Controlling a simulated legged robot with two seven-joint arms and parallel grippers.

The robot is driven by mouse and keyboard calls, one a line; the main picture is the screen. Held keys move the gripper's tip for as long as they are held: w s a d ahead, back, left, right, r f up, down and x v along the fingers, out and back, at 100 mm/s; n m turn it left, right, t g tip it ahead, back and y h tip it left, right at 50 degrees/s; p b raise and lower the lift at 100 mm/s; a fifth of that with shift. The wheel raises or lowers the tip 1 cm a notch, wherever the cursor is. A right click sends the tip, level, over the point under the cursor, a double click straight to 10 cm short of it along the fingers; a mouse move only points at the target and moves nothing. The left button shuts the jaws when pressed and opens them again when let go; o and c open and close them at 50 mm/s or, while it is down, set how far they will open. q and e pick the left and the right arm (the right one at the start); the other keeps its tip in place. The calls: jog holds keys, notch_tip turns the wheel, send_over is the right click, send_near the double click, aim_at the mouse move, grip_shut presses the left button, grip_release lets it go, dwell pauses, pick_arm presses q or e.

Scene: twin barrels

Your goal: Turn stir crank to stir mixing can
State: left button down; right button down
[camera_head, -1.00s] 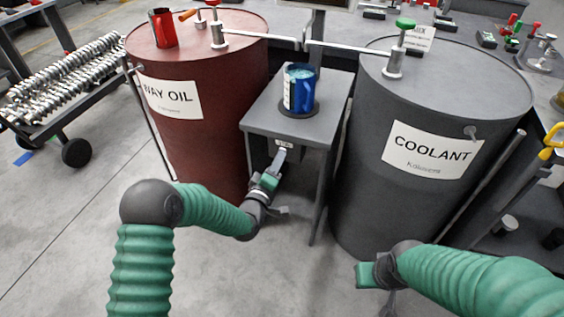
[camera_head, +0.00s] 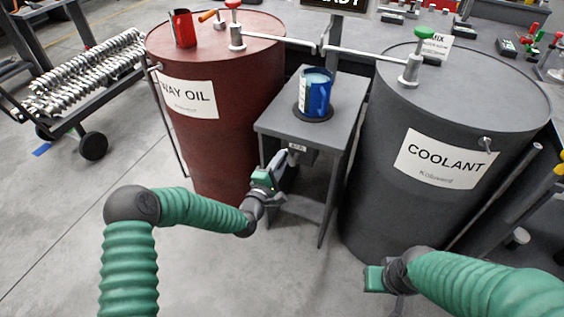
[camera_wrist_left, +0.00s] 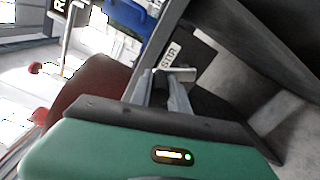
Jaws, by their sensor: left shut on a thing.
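The blue mixing can (camera_head: 315,94) stands upright on a dark round disc on top of the small grey stand (camera_head: 280,121) between the two barrels. A STIR label (camera_wrist_left: 170,56) is on the stand's front. The stir crank (camera_wrist_left: 181,73) shows in the left wrist view as a short pale metal bar just below that label. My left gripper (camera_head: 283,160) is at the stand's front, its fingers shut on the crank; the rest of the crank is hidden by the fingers. My right gripper (camera_head: 376,279) hangs low in front of the coolant barrel, its fingers not clearly visible.
The red way oil barrel (camera_head: 228,140) stands left of the stand and the grey coolant barrel (camera_head: 385,170) right of it. A red can (camera_head: 183,30) sits on the red barrel. A cart of metal shafts (camera_head: 88,75) is at the left. The floor in front is clear.

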pick_arm(q)
jog(key=shift+f, duration=0.2)
dwell(0.3)
jog(key=c, duration=1.5)
grip_release()
jog(key=shift+o, duration=1.2)
jog(key=shift+r, duration=0.1)
jog(key=shift+s+a, duration=0.1)
jog(key=shift+s, duration=0.05)
jog(key=p+v, duration=0.4)
jog(key=v, duration=1.2)
jog(key=shift+s, duration=0.3)
